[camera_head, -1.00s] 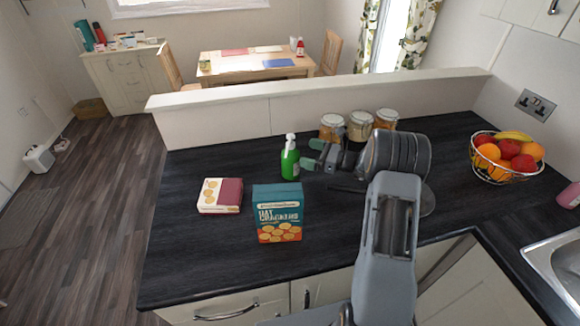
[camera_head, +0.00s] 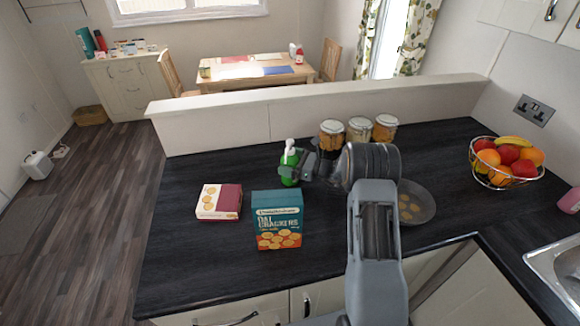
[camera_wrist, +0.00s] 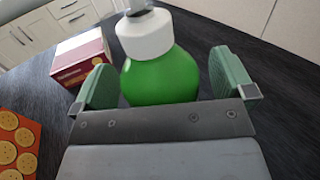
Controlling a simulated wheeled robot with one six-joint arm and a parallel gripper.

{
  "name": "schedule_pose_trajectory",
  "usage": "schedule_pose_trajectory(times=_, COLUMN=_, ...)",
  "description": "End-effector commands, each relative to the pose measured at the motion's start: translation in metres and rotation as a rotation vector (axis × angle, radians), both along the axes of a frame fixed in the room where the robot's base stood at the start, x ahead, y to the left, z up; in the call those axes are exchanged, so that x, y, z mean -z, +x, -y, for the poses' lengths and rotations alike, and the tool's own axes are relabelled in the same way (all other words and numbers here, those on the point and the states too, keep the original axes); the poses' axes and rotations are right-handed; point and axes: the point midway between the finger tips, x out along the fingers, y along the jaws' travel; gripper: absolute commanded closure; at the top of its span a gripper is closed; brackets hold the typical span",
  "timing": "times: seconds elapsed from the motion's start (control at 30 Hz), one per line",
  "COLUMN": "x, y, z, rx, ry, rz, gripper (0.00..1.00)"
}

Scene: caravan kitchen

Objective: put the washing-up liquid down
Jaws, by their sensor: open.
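The washing-up liquid (camera_head: 289,165) is a green bottle with a white pump top, upright on the dark worktop behind the cracker boxes. My gripper (camera_head: 296,164) is at the bottle from the right in the head view, partly covering it. In the wrist view the bottle (camera_wrist: 160,75) stands between the two green finger pads of my gripper (camera_wrist: 163,84), with gaps visible on both sides. The jaws are open around it. The bottle's base is hidden in the wrist view.
An oat crackers box (camera_head: 277,220) and a smaller red-and-white box (camera_head: 219,202) stand in front. Several jars (camera_head: 358,130) stand behind my arm.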

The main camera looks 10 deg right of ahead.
Motion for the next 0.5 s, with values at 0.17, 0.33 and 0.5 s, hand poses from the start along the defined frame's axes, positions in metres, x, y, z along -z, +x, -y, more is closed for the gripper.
schedule_pose_trajectory(times=0.17, x=0.0004, y=0.0015, z=-0.0019, rx=0.001, ry=0.0, rz=0.0, gripper=0.0)
schedule_pose_trajectory(times=0.33, x=0.0005, y=0.0014, z=-0.0017, rx=0.001, ry=0.0, rz=0.0, gripper=0.07)
schedule_pose_trajectory(times=0.5, x=0.0005, y=0.0013, z=-0.0017, rx=0.001, ry=-0.001, rz=-0.001, gripper=0.23)
